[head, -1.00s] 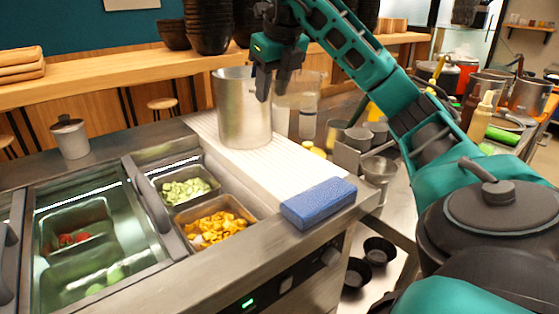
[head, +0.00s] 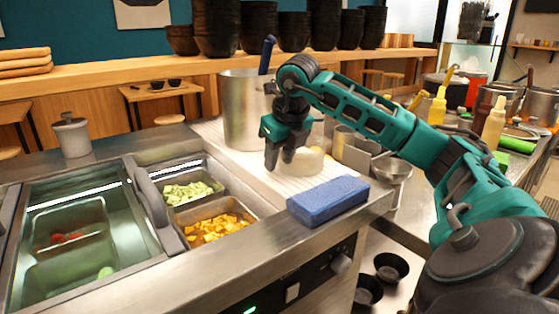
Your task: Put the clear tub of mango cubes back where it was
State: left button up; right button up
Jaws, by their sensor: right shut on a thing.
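My right gripper (head: 286,160) is low over the white ribbed board, beside the tall steel pot. It is shut on what looks like the clear tub (head: 312,162), a pale, see-through round shape just behind and right of the fingers. The fingers and wrist hide much of it, and I cannot tell whether it touches the board. Its contents are not clear. Orange-yellow mango cubes (head: 216,229) lie in a steel pan in the counter well. My left gripper is not in view.
The steel pot (head: 240,115) stands left of the gripper with a blue handle showing above it. A blue sponge block (head: 328,200) lies at the board's front end. A pan of green cubes (head: 188,192) sits behind the mango pan. Steel containers stand to the right.

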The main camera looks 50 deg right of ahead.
jog(key=shift+r, duration=0.1)
jog(key=o, duration=1.2)
jog(key=shift+c, duration=0.2)
jog(key=shift+r, duration=0.25)
jog(key=p+v, duration=0.3)
jog(key=v, duration=0.8)
jog(key=shift+s+r+p, duration=0.2)
jog(key=shift+r+p, duration=0.05)
jog(key=shift+p, duration=0.05)
